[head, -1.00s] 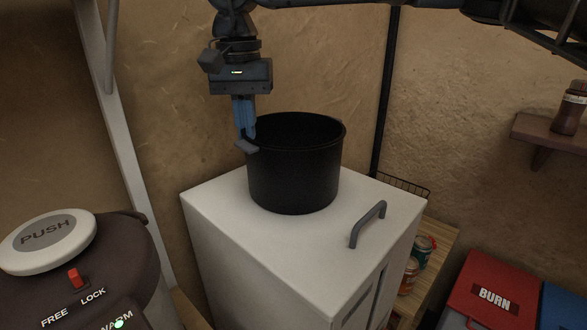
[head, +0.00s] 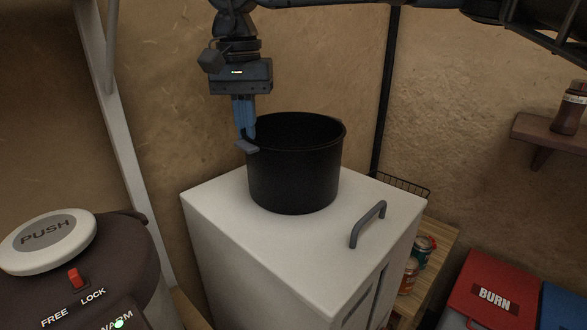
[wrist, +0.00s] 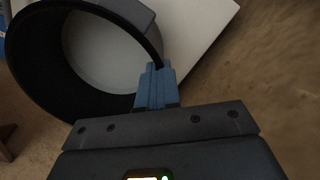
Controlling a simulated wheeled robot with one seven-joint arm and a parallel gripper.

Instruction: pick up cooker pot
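The cooker pot (head: 295,180) is black, round and deep, with a small grey side handle (head: 247,147) at its left rim. It stands upright on the white cabinet top (head: 225,210). My gripper (head: 246,136) points down at the pot's left rim, just behind that handle. Its blue fingers are close together with the rim between them. In the wrist view the fingers (wrist: 156,72) meet the pot's rim, and the pot (wrist: 35,60) opens to the upper left with a grey inside bottom. The far fingertip is partly hidden by the rim.
The cabinet has a grey bar handle (head: 368,224) at its front right. A clay wall stands close behind. A dark vertical pole (head: 384,90) is right of the pot. A dispenser with a PUSH button (head: 47,233) is at lower left. Cans (head: 420,252) stand on a wooden shelf.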

